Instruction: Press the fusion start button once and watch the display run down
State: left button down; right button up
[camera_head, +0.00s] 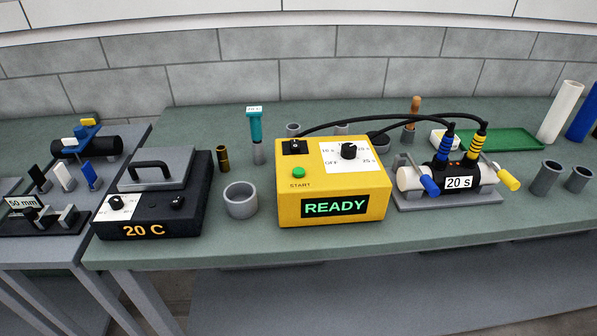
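The yellow fusion control box (283,208) stands on the green bench top near the middle of the head view. Its green start button (298,172) sits on the top face at the left, above the word START. The display (335,207) on the front face reads READY in green. A black dial (348,151) on a white scale and a black switch (295,147) are also on top. Two black cables run from behind the box to a black coupling (441,175) labelled 20 s, clamped between pipe ends. Neither of my grippers is in view.
A black heater box (190,215) showing 20 C stands left of the yellow box, with a grey cup (241,200) between them. A green tray (500,139) and grey pipe pieces (547,177) are at the right. The bench's front strip (340,245) is clear.

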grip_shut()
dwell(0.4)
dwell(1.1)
